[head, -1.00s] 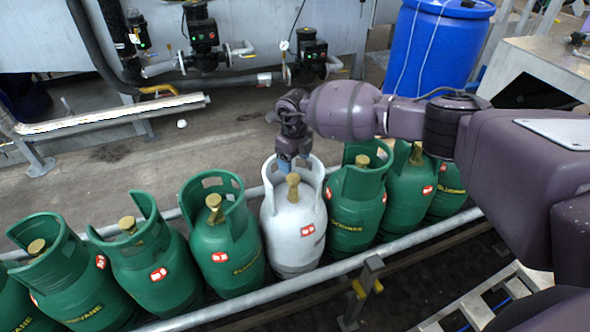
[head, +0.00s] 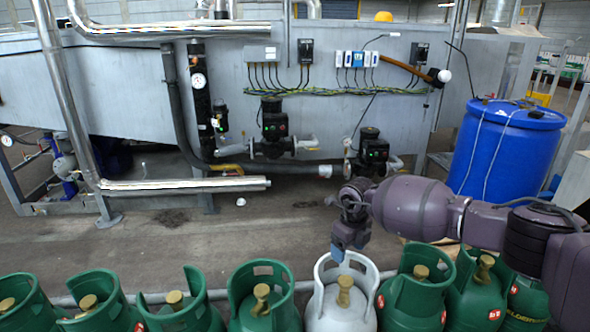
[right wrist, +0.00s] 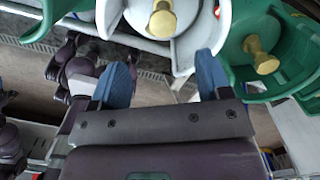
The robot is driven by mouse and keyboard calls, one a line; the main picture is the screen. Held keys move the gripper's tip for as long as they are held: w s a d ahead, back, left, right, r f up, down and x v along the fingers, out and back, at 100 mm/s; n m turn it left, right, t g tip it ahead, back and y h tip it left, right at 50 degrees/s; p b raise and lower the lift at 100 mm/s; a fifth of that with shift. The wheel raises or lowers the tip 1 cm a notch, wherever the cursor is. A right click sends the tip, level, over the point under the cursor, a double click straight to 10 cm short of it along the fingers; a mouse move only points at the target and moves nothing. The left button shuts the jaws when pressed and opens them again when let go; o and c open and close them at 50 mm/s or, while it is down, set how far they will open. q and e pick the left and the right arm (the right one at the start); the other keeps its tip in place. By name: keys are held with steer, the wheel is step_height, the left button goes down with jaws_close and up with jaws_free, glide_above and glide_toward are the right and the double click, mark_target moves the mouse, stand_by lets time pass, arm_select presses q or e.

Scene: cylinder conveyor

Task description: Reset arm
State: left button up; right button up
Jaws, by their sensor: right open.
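My right arm comes in from the right in the head view. Its gripper (head: 339,248) points down above the back rim of the white cylinder (head: 341,305). In the right wrist view the two blue fingertips (right wrist: 162,85) are spread apart and nothing is between them. The white cylinder (right wrist: 160,20), with its brass valve, lies just beyond the fingers there. I cannot tell whether a finger touches its collar. My left gripper does not show in the head view.
A blue barrel (head: 506,150) stands at the back right. Grey machinery with pipes (head: 290,80) fills the back.

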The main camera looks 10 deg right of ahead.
steer(key=s+a+r+m+t+y, duration=0.2)
steer(key=a+r+m+t+y, duration=0.25)
steer(key=a+r+y, duration=0.5)
steer(key=s+a+r+m+t+y, duration=0.2)
steer(key=a+r+m+t+y, duration=0.35)
steer(key=a, duration=0.75)
steer(key=s+d+f+m+t+h, duration=0.3)
steer(key=s+d+f+m+h, duration=0.2)
steer(key=d+f+m, duration=0.5)
steer(key=s+d+f+m+t+h, duration=0.3)
steer(key=s+d+f+m+h, duration=0.35)
steer(key=m, duration=0.75)
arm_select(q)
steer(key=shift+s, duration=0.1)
arm_select(e)
steer(key=s+d+f+m+g+h, duration=0.2)
steer(key=s+d+f, duration=0.5)
steer(key=s, duration=0.4)
steer(key=s+d+f+m+g+h, duration=0.2)
steer(key=s+d+f+m, duration=0.3)
steer(key=s+f, duration=0.3)
steer(key=s+d+g, duration=0.1)
steer(key=s, duration=0.3)
steer(key=shift+d+f, duration=0.2)
steer(key=shift+d, duration=0.15)
